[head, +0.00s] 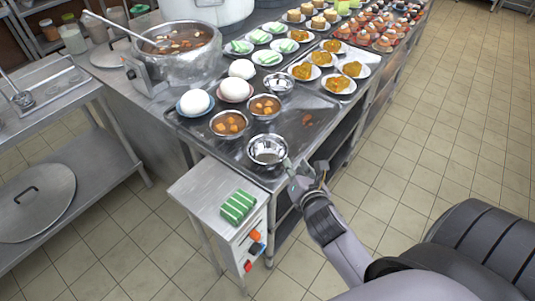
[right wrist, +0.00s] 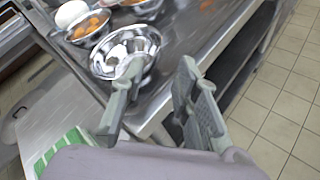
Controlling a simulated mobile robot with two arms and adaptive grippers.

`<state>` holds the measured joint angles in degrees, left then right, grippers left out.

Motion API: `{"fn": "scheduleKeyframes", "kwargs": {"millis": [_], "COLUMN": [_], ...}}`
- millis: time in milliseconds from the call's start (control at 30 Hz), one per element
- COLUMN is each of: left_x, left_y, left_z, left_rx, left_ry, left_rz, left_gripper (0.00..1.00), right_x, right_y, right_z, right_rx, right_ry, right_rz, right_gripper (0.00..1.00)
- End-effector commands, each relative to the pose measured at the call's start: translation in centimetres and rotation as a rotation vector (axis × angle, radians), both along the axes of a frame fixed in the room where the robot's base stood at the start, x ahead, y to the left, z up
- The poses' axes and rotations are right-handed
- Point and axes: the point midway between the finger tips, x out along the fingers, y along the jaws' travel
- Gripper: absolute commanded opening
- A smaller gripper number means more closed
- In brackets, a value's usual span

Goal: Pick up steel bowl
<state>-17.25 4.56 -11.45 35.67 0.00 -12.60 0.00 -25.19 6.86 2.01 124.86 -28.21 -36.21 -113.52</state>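An empty steel bowl (head: 267,150) stands upright at the near corner of the metal counter. It also shows in the right wrist view (right wrist: 112,58). A second empty steel bowl (head: 279,84) stands farther back. My right gripper (head: 305,172) is open and empty, just right of the near bowl by the counter's edge. In the right wrist view its fingers (right wrist: 161,72) are spread, and the left fingertip overlaps the bowl's near rim. I cannot tell whether it touches. My left gripper is not in view.
Bowls of orange-brown food (head: 229,124) and white round items (head: 195,102) stand behind the near bowl. A large pot (head: 180,60) with a ladle is at the back left. A green striped block (head: 238,206) lies on a low side surface.

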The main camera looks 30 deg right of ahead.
Motion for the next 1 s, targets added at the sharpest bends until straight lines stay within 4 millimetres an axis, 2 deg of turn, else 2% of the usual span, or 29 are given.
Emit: {"fn": "scheduleKeyframes", "kwargs": {"millis": [33,133,433,700,1000], "left_x": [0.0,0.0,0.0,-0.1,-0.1], "left_y": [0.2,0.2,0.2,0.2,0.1], "left_z": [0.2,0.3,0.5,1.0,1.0], "left_rx": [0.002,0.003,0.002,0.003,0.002], "left_ry": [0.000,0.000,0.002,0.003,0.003], "left_rz": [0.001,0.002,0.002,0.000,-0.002], "left_gripper": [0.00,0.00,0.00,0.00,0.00], "right_x": [1.1,2.7,4.9,8.4,9.1], "right_y": [-0.3,-0.9,-1.5,-2.3,-2.6], "right_z": [-0.2,-0.9,-1.8,-2.9,-3.3], "right_rx": [0.001,0.002,0.003,0.004,0.002], "right_ry": [-0.002,-0.002,-0.001,-0.002,-0.001], "right_rz": [0.000,-0.001,0.000,-0.001,0.001], "right_gripper": [0.29,0.29,0.29,0.29,0.29]}}
